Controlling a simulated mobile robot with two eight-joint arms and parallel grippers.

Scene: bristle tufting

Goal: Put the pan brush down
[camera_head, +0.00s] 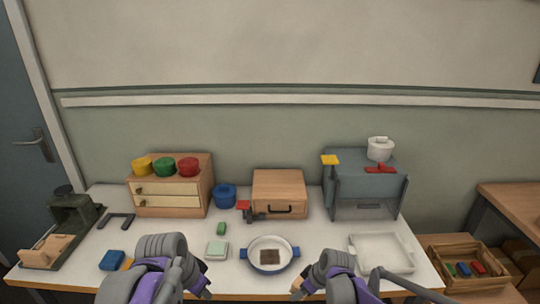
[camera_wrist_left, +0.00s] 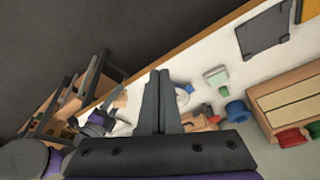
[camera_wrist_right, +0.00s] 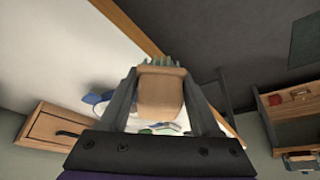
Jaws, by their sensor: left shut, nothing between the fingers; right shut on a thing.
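The pan brush (camera_wrist_right: 162,92) has a tan wooden body with green bristles at its far end. My right gripper (camera_wrist_right: 160,88) is shut on it, a finger on each side, in the right wrist view. In the head view my right gripper (camera_head: 299,287) is at the table's front edge, right of the pan, and the brush is mostly hidden there. My left gripper (camera_wrist_left: 158,80) is shut and empty; in the head view it is at the front edge, left of the pan. The white pan (camera_head: 254,249) with blue handles holds a brown square (camera_head: 270,257).
A white tray (camera_head: 408,268) stands right of the pan. A pale green-white block (camera_head: 216,249) and a small green block (camera_head: 221,228) lie left of it. A wooden box (camera_head: 279,188) stands behind. A crate (camera_head: 455,285) of coloured pieces is at the far right.

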